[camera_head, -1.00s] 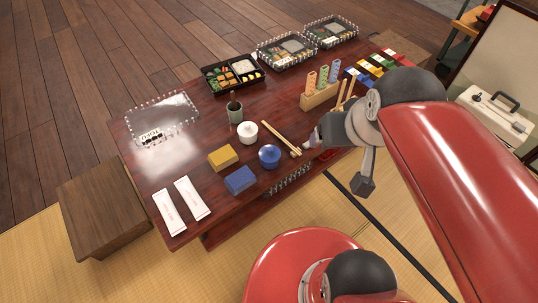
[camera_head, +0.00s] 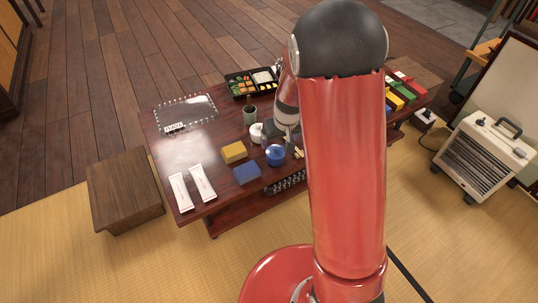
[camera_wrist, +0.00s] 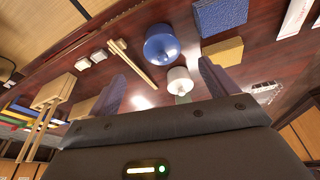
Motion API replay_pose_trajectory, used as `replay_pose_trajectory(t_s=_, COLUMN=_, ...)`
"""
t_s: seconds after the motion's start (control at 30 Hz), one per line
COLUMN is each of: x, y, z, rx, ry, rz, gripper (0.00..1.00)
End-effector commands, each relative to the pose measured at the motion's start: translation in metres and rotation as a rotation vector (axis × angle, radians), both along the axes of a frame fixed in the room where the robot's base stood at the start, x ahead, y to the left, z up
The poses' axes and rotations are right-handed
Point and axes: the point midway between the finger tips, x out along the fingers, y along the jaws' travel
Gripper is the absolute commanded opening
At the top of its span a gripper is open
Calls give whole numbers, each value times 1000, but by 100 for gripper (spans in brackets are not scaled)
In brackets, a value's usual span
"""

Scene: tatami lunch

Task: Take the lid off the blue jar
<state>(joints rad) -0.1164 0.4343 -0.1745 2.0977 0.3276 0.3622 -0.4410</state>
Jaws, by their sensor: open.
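The blue jar (camera_head: 275,157) stands on the low dark table, with its domed blue lid (camera_wrist: 162,43) and small knob on top. It also shows in the upper middle of the wrist view. My gripper (camera_head: 284,138) is just behind and to the right of the jar in the head view, partly hidden by my arm. In the wrist view my gripper (camera_wrist: 163,72) is open, its two fingers spread apart and empty. The blue jar is beyond the fingertips, not touched by them as far as I can see.
A white lidded jar (camera_wrist: 179,82) stands close beside the blue jar. Chopsticks (camera_wrist: 131,66) lie on its other side. A yellow block (camera_head: 234,151) and a blue block (camera_head: 247,173) are left of it. A dark green cup (camera_head: 249,114) stands behind the white jar.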

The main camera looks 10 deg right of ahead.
Motion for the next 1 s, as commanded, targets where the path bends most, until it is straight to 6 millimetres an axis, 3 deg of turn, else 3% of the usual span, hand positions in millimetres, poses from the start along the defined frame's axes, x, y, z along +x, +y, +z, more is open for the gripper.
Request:
replay_pose_trajectory(t_s=0.6, x=26, y=6, z=-71, rx=-1, ry=4, rz=0, gripper=85)
replay_pose_trajectory(t_s=0.9, x=27, y=6, z=-75, rx=-2, ry=1, rz=2, gripper=85)
replay_pose_trajectory(t_s=1.0, x=27, y=6, z=-74, rx=-2, ry=2, rz=2, gripper=72)
